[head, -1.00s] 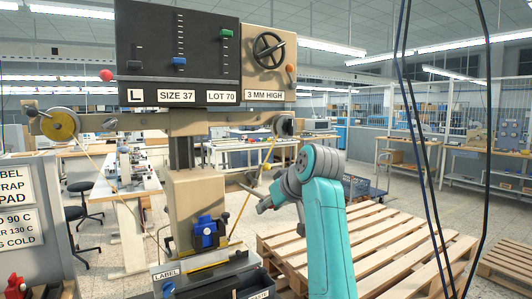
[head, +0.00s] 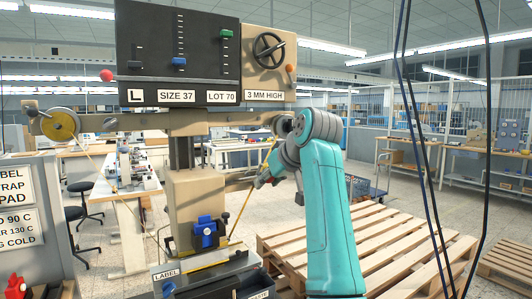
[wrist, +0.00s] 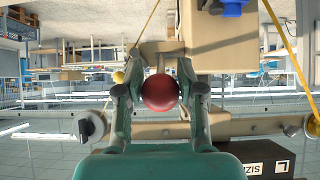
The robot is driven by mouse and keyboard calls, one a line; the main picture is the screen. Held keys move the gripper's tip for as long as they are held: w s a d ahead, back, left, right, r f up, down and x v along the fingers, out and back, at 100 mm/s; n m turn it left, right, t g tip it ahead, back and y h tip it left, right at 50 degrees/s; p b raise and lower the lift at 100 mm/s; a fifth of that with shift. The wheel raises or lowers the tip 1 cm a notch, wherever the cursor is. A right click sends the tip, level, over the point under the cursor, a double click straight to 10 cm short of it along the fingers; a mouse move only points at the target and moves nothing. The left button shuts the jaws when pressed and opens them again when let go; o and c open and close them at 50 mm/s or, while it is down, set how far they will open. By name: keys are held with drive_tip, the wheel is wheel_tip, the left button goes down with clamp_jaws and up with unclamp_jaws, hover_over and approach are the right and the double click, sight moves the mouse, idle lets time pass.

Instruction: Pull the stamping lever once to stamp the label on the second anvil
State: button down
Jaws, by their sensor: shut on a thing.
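My gripper (head: 262,180) is beside the right side of the beige stamping press (head: 195,190). In the wrist view it (wrist: 160,92) is shut around the red ball knob (wrist: 161,91), one finger on each side. The knob is hidden in the head view. The stamping lever (head: 238,182) runs from the press column toward my gripper. The blue block (head: 207,232) is at the front of the press, above a yellow strip (head: 207,265). I cannot make out the label or the second anvil.
A dark panel (head: 177,50) with sliders tops the press, beside a handwheel (head: 269,50). A foil reel (head: 60,125) hangs at left. A wooden pallet (head: 400,250) lies to the right of my arm. Dark cables (head: 408,150) hang at right.

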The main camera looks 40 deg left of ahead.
drive_tip(key=shift+w+a+r, duration=0.1)
drive_tip(key=shift+a+r, duration=0.1)
drive_tip(key=shift+r, duration=0.45)
drive_tip(key=shift+w+a+r, duration=0.15)
drive_tip(key=shift+a+r, duration=0.05)
drive_tip(key=shift+r, duration=0.5)
drive_tip(key=shift+w+a+r, duration=0.1)
drive_tip(key=shift+a+r, duration=0.1)
drive_tip(key=shift+r, duration=0.45)
drive_tip(key=shift+w+a+r, duration=0.15)
drive_tip(key=shift+a+r, duration=0.15)
drive_tip(key=shift+r, duration=0.35)
drive_tip(key=shift+w+a+r, duration=0.1)
drive_tip(key=shift+a+r, duration=0.25)
drive_tip(key=shift+r, duration=0.3)
drive_tip(key=shift+w+a+r, duration=0.15)
drive_tip(key=shift+a+r, duration=0.15)
drive_tip(key=shift+r, duration=0.35)
drive_tip(key=c, duration=0.7)
unclamp_jaws()
drive_tip(key=shift+o, duration=0.3)
drive_tip(key=shift+f, duration=0.15)
drive_tip(key=v, duration=1.2)
